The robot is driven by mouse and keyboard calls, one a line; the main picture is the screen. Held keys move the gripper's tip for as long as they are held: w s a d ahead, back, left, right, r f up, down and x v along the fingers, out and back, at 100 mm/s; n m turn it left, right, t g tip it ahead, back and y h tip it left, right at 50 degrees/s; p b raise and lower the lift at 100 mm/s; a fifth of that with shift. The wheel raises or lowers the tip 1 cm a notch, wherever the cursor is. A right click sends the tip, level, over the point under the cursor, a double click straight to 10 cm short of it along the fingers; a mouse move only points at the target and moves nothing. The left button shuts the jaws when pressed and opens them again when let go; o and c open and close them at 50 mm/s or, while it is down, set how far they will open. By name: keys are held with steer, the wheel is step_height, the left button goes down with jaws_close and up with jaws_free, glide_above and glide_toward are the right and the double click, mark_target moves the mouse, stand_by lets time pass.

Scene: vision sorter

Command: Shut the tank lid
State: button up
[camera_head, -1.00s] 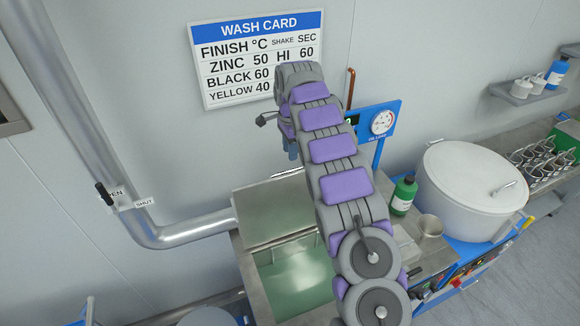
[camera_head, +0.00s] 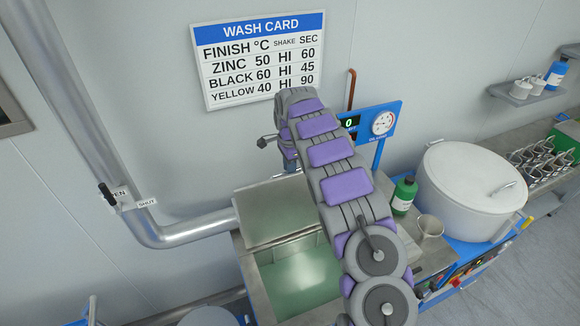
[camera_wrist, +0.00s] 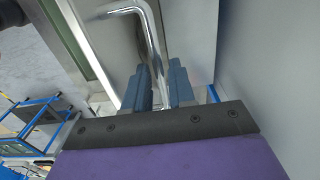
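The tank (camera_head: 262,285) stands at the lower middle of the head view, its top open on pale green liquid. Its lid (camera_head: 270,212) is a grey-green panel raised at the back of the tank. My gripper (camera_head: 291,164) points down just above the lid's upper edge in the head view. In the wrist view, its two blue fingers (camera_wrist: 160,78) stand apart on either side of a bent silver handle (camera_wrist: 150,28). The handle runs down between them, with a narrow gap visible beside it. The handle's lower end is hidden by the gripper.
A wall pipe (camera_head: 190,233) runs to the tank's left side. A blue gauge panel (camera_head: 377,125) stands behind my arm. A green bottle (camera_head: 404,193), a metal cup (camera_head: 430,228) and a large white drum (camera_head: 470,180) are to the right. The wall is close behind.

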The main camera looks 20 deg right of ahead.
steer(key=shift+a, duration=0.35)
jaws_close()
steer(key=shift+s+d+r, duration=0.1)
steer(key=shift+s+d, duration=0.05)
